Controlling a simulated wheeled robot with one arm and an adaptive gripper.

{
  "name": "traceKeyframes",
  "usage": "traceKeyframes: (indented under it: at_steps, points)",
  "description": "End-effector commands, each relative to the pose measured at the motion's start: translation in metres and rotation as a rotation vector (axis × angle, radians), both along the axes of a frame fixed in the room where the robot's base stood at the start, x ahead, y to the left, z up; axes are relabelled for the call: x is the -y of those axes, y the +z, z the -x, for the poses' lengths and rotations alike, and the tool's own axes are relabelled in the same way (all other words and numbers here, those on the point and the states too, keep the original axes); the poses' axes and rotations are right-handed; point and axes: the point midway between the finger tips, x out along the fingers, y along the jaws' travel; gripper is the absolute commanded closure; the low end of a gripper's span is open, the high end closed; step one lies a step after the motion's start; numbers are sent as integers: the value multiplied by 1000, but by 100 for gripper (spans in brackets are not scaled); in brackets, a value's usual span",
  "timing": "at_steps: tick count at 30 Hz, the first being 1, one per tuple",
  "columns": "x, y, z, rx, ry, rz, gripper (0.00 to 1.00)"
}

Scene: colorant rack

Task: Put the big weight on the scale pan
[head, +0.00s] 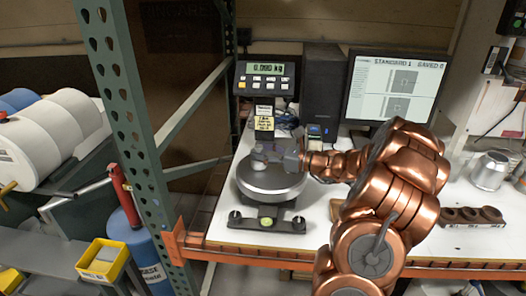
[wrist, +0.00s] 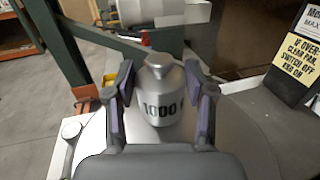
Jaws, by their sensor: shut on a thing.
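The big weight is a silver knobbed cylinder marked 1000 in the wrist view (wrist: 160,92). It stands upright between the two finger pads of my gripper (wrist: 158,85), which is shut on it. In the head view the weight (head: 259,156) shows small over the back part of the round metal scale pan (head: 272,184), with my gripper (head: 276,158) reaching in from the right. I cannot tell whether its base touches the pan. The scale display (head: 267,69) seems to read zero kg.
A monitor (head: 394,88) and a dark computer tower (head: 322,90) stand behind the scale. A brown block with hollows (head: 472,216) and a silver vessel (head: 490,171) are at right. A green rack post (head: 128,110) rises left of the white bench.

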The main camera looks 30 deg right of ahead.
Motion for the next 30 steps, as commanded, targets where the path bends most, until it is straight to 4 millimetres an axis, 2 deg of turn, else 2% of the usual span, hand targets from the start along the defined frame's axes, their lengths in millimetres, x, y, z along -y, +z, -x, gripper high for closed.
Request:
traceKeyframes:
  at_steps: [16,17,23,30]
  points:
    - [0,-5,0,6,0,0,100]
    - [0,-5,0,4,1,1,43]
    - [0,-6,0,3,1,1,22]
    - [0,-6,0,3,1,1,21]
